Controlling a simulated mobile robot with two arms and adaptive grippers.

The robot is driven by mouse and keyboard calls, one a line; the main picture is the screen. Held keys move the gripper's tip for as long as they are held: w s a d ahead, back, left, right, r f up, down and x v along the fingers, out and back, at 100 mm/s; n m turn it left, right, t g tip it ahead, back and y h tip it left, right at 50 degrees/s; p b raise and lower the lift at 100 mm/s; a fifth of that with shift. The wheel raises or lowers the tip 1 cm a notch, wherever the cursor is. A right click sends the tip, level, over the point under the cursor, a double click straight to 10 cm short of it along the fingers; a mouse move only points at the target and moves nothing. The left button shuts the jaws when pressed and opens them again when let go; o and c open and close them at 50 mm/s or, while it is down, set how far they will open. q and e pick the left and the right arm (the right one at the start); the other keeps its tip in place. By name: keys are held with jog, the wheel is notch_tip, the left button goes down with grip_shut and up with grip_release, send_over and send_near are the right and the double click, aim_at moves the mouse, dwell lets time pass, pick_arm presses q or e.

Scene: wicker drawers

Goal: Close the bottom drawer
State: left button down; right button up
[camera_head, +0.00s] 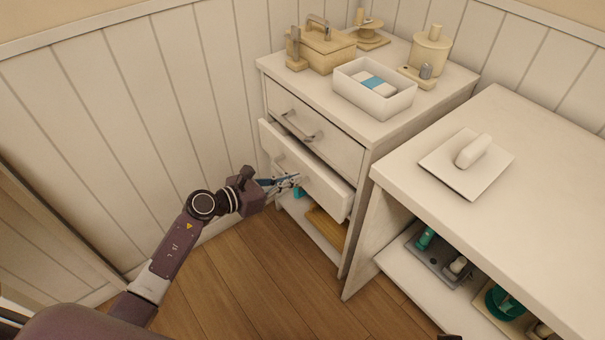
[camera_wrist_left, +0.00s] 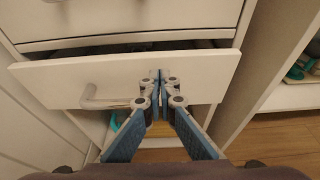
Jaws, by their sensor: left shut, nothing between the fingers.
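The bottom drawer (camera_head: 309,172) of the white cabinet stands partly open, its front sticking out from the cabinet. In the left wrist view, the drawer front (camera_wrist_left: 70,82) shows a dark gap above it and a bar handle (camera_wrist_left: 108,100) on its left part. My left gripper (camera_head: 298,180) is shut and empty in front of the drawer face. In the left wrist view, its fingertips (camera_wrist_left: 160,76) overlap the drawer front, right of the handle. I cannot tell whether they touch it.
The upper drawer (camera_head: 315,132) is shut. An open shelf (camera_head: 318,232) with teal and yellow items lies below the bottom drawer. A white table (camera_head: 540,185) stands close on the right. A white bin (camera_head: 375,96) and wooden items sit on the cabinet top. Wooden floor is clear in front.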

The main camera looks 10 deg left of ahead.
aim_at(311, 168)
pick_arm(q)
jog(key=shift+w+d, duration=1.15)
jog(key=shift+w, duration=0.25)
pick_arm(e)
jog(key=shift+s+r, duration=0.15)
jog(key=shift+r, duration=0.3)
pick_arm(q)
jog(key=shift+w+d+r, duration=0.1)
jog(key=shift+w+d, duration=0.55)
jog(key=shift+w, duration=0.2)
jog(key=shift+w+d, duration=0.1)
jog(key=shift+w, duration=0.1)
pick_arm(e)
jog(key=shift+r, duration=0.5)
jog(key=shift+s+f, duration=0.1)
